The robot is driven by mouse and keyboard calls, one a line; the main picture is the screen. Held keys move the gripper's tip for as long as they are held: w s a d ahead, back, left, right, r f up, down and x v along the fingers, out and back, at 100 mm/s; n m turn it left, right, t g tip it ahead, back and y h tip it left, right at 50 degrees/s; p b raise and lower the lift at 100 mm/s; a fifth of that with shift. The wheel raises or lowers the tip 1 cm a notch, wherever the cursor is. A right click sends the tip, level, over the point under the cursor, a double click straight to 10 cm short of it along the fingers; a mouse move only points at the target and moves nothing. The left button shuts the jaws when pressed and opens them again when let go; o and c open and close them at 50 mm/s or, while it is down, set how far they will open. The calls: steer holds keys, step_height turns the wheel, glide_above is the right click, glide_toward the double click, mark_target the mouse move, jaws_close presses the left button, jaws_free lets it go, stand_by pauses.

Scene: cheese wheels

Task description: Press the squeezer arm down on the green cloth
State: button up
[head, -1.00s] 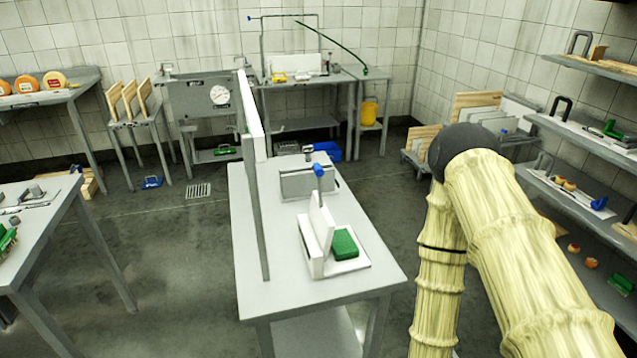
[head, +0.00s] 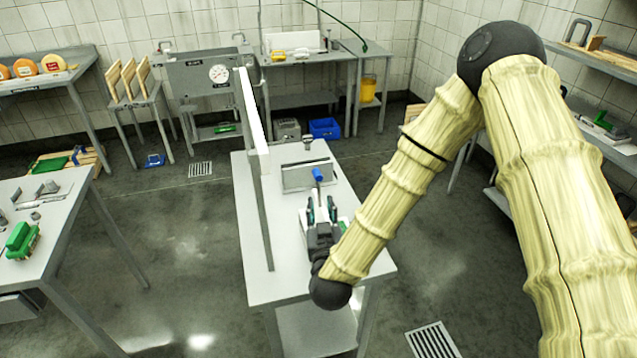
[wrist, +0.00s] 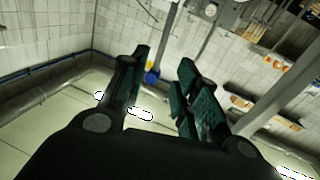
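My gripper (head: 321,205) is over the squeezer on the grey table, its two dark green fingers apart with nothing between them. The open fingers also show in the wrist view (wrist: 163,62). The squeezer arm's blue knob (head: 318,174) stands up just beyond the fingertips in the head view. A rounded blue thing between the fingers in the wrist view (wrist: 152,76) looks like this knob. The arm's white board is mostly hidden behind my gripper. A sliver of the green cloth (head: 343,223) shows right of my gripper; the rest is hidden. Contact with the knob cannot be told.
The grey table (head: 265,285) carries a tall white panel (head: 252,112) close left of my gripper and a grey metal box (head: 305,176) behind the knob. Another table (head: 60,250) stands at left. Shelves (head: 610,140) stand at right. The table's front is clear.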

mark_target(319, 188)
steer(key=w+p, duration=0.1)
steer(key=w, duration=0.3)
steer(key=w+p, duration=0.2)
steer(key=w, duration=0.1)
steer(key=shift+w+a+r, duration=0.1)
steer(key=shift+w+a, duration=0.1)
steer(key=shift+w, duration=0.2)
steer(key=shift+w+a+p, duration=0.1)
steer(key=shift+w+p, duration=0.25)
steer(key=shift+w, duration=0.45)
jaws_close()
